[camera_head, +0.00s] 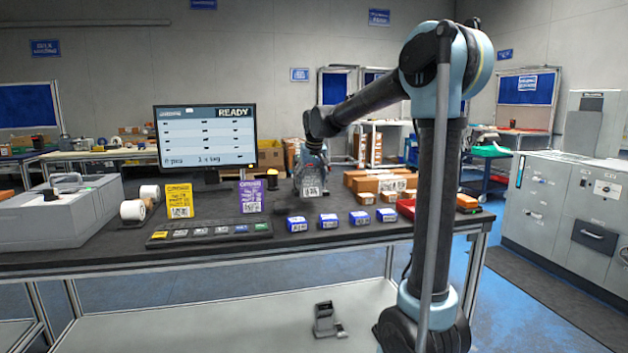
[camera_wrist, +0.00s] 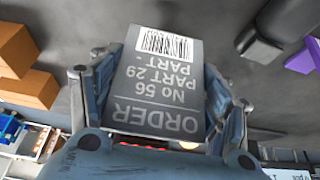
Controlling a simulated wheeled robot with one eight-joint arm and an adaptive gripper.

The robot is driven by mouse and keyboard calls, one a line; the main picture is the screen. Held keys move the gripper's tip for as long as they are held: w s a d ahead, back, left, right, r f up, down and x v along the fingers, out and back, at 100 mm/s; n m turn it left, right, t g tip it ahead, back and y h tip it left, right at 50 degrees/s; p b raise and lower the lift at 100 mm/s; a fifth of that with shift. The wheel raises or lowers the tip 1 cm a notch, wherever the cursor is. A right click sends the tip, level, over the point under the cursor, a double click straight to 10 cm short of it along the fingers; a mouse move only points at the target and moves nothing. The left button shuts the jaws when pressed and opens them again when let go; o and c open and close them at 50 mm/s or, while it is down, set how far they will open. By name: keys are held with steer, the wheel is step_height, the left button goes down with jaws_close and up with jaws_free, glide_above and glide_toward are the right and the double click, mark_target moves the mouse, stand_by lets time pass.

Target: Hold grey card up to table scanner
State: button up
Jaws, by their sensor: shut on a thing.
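My gripper (camera_head: 312,165) is shut on the grey card (camera_head: 311,187). It holds the card above the back part of the dark table, right of the purple card. In the wrist view the grey card (camera_wrist: 158,85) sits between the fingers (camera_wrist: 150,100). Its barcode is at the top and its text, "ORDER No 56 PART 29", reads upside down. A short black upright device (camera_head: 272,181), perhaps the table scanner, stands left of the card. A dark rounded body (camera_wrist: 262,42), likely the same device, shows right of the card, apart from it.
A yellow card (camera_head: 179,200) and purple card (camera_head: 251,196) stand behind a key strip (camera_head: 208,234). Several small blue boxes (camera_head: 329,221) line the front. A monitor (camera_head: 206,137) reads READY.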

steer(key=shift+w+a+f, duration=0.25)
steer(key=shift+w+f, duration=0.55)
steer(key=shift+f, duration=0.1)
steer(key=s+d+r, duration=0.3)
steer(key=s+r, duration=0.7)
steer(key=s, duration=0.2)
steer(key=shift+s+d, duration=0.25)
steer(key=shift+d, duration=0.05)
steer(key=shift+d, duration=0.1)
